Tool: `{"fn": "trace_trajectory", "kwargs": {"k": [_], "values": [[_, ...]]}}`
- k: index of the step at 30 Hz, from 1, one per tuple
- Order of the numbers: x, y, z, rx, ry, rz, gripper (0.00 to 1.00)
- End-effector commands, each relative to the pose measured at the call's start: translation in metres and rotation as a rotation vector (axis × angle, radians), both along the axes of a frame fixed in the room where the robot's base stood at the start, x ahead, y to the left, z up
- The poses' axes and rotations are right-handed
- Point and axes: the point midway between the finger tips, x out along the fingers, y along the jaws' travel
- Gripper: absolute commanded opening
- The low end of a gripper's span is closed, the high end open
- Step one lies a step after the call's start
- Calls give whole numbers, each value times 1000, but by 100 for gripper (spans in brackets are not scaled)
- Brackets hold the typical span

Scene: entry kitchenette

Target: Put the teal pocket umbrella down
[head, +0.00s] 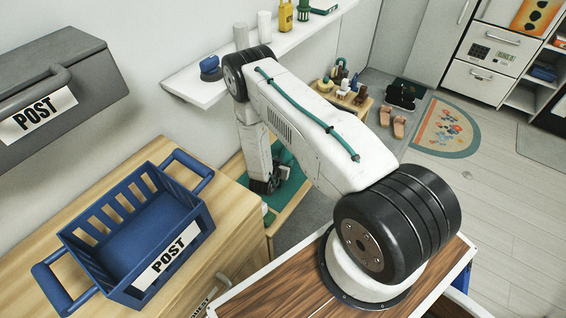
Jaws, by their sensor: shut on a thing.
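My gripper (270,184) is low behind my raised arm, pointing down over a low wooden bench with a teal surface (291,187). Its dark end shows only in part and its fingertips are hidden. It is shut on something. I cannot clearly make out the teal pocket umbrella's outline against the teal surface beneath. I cannot tell whether the held thing touches that surface.
A blue slatted POST basket (141,243) stands on a wooden cabinet at left, below a grey POST box (52,84). A white wall shelf (195,92) holds several small items. A wooden stand (345,103) and shoes (402,94) are farther back.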

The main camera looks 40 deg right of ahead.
Motion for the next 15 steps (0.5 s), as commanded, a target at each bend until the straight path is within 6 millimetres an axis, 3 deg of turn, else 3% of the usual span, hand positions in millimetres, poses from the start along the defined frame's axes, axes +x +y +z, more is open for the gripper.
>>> {"fn": "trace_trajectory", "kwargs": {"k": [4, 5, 7, 15], "values": [[0, 0, -3, -1, -1, 0, 15], [0, 0, -4, 0, 1, 0, 57], [0, 0, -3, 0, 0, 0, 76], [0, 0, -2, 0, 0, 0, 77]]}}
